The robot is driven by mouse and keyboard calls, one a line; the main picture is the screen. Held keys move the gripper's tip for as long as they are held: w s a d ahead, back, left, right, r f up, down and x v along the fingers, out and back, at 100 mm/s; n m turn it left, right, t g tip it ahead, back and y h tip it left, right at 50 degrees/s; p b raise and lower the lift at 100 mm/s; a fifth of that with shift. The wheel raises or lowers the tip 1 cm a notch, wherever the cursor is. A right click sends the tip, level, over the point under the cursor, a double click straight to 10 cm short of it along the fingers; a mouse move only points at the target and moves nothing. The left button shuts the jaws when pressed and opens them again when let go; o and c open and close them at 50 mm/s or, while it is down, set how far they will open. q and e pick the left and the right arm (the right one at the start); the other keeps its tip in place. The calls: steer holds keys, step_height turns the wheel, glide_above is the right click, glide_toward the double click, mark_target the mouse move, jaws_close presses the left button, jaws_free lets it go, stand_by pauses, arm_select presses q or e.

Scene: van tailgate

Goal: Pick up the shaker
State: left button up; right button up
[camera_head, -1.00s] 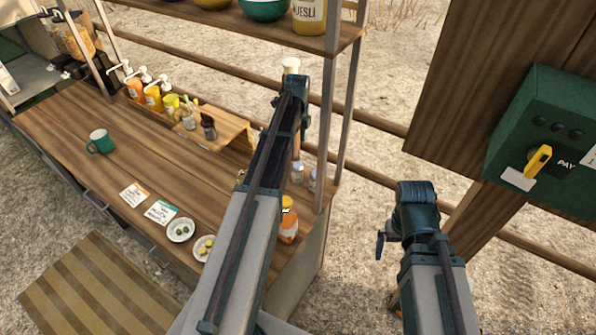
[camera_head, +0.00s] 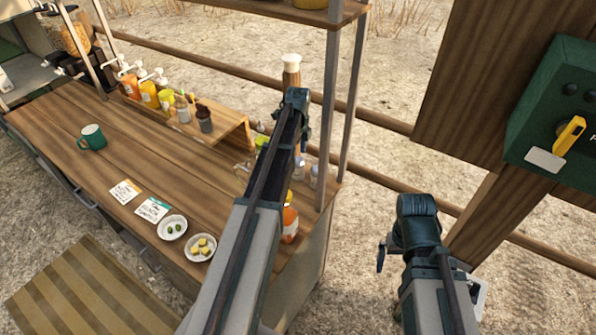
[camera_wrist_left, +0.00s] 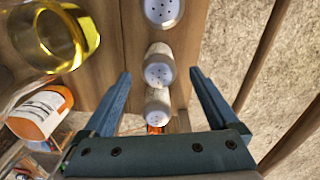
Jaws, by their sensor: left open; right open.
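Three pale shakers with perforated tops stand in a row in the left wrist view: a far one (camera_wrist_left: 163,11), a middle one (camera_wrist_left: 158,70) and a near one (camera_wrist_left: 157,103). In the head view, two shakers (camera_head: 314,177) show at the counter's right end, partly behind my left arm. My left gripper (camera_wrist_left: 159,74) is open; its fingers lie on either side of the middle and near shakers in the picture, with visible gaps. Whether they are at shaker height I cannot tell. My right gripper (camera_head: 382,254) is open, off the counter at right; its fingers are barely visible.
A shelf post (camera_head: 326,120) rises beside my left arm. A tall pepper-mill-like item (camera_head: 291,70) stands behind. The counter's middle (camera_head: 150,150) is clear.

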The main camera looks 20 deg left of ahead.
arm_select(q)
step_height(320, 180, down, 5)
steer(key=b, duration=0.4)
steer(key=shift+s, duration=0.1)
jaws_close()
steer(key=shift+r, duration=0.15)
step_height(320, 180, up, 10)
steer(key=p, duration=0.9)
steer(key=shift+p, duration=0.4)
